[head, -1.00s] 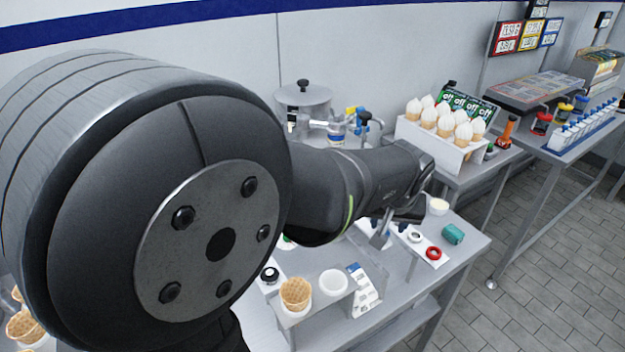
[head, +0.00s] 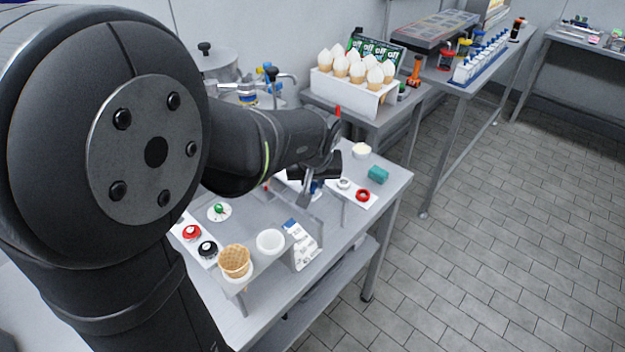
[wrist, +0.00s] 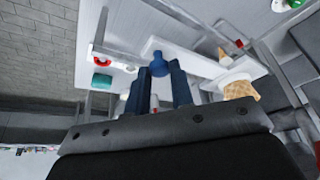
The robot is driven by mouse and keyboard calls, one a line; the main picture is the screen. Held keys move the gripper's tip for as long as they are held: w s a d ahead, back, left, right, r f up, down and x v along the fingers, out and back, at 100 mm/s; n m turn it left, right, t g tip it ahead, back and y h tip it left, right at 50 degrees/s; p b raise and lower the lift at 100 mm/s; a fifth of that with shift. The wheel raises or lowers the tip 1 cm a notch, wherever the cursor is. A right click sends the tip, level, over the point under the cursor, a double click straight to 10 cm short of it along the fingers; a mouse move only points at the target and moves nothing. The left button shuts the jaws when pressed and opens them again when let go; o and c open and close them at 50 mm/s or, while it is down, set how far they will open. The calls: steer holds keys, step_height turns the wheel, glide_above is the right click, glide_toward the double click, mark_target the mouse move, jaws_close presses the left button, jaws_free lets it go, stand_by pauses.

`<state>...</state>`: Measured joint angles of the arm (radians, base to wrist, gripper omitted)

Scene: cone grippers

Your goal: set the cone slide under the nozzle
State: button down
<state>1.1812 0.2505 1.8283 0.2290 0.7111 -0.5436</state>
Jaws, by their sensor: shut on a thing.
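My gripper (head: 306,194) is low over the steel table. In the wrist view its two dark fingers (wrist: 160,82) close around a small blue knob (wrist: 158,64), at the near end of a long white strip (wrist: 190,62) that looks like the slide. In the head view my wrist partly hides that strip. A waffle cone (head: 235,261) stands upright at the front of the table, away from the fingers; it also shows in the wrist view (wrist: 241,88). I cannot tell which part is the nozzle; a metal tap (head: 287,80) shows at the back.
A red ring (head: 362,195) and a teal block (head: 378,175) lie right of my gripper. A white holder of filled cones (head: 350,92) stands behind.

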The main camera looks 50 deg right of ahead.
mark_target(301, 187)
steer(key=shift+w, duration=1.9)
steer(key=c, duration=1.3)
jaws_free()
steer(key=shift+w, duration=0.1)
steer(key=shift+r, duration=0.15)
steer(key=v, duration=1.7)
steer(key=shift+a, duration=0.1)
